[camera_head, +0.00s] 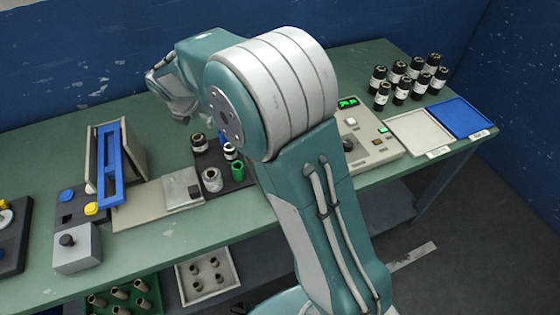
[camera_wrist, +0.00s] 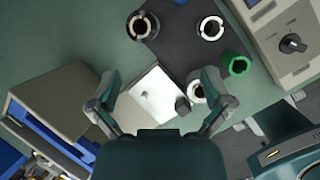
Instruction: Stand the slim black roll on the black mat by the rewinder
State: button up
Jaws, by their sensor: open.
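The dark mat (camera_head: 239,184) lies mid-bench; in the wrist view it (camera_wrist: 180,50) is at upper centre. A dark roll with a pale core (camera_head: 199,142) stands at its far left edge; it also shows in the wrist view (camera_wrist: 132,31). It may be the slim black roll, but I cannot be sure. A pale roll (camera_head: 212,181), a green roll (camera_head: 238,171) and a black-and-white roll (camera_head: 230,152) also stand on the mat. My gripper (camera_wrist: 160,104) is open and empty, above the bench beside the mat. In the head view it is partly hidden by my arm.
A machine with a blue frame (camera_head: 109,165) stands left of the mat, joined to a pale plate (camera_head: 150,205) with a knob. A control box (camera_head: 370,150) stands right.

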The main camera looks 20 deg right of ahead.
jog(key=s+d+r+m, duration=0.5)
jog(key=s+r+m, duration=0.1)
jog(key=s+m, duration=0.15)
jog(key=s+d+r+m, duration=0.4)
jog(key=s+r+m, duration=0.25)
jog(key=s, duration=0.25)
jog(key=s+d+m+y, duration=0.1)
jog(key=s+m, duration=0.6)
jog(key=s, duration=0.1)
jog(key=s+d+m+t, duration=0.1)
jog(key=s+d+m, duration=0.1)
jog(key=s+m, duration=0.4)
jog(key=shift+s+d+f+m+y, duration=0.3)
jog(key=shift+s+f+m+y, duration=0.15)
jog(key=shift+s, duration=0.8)
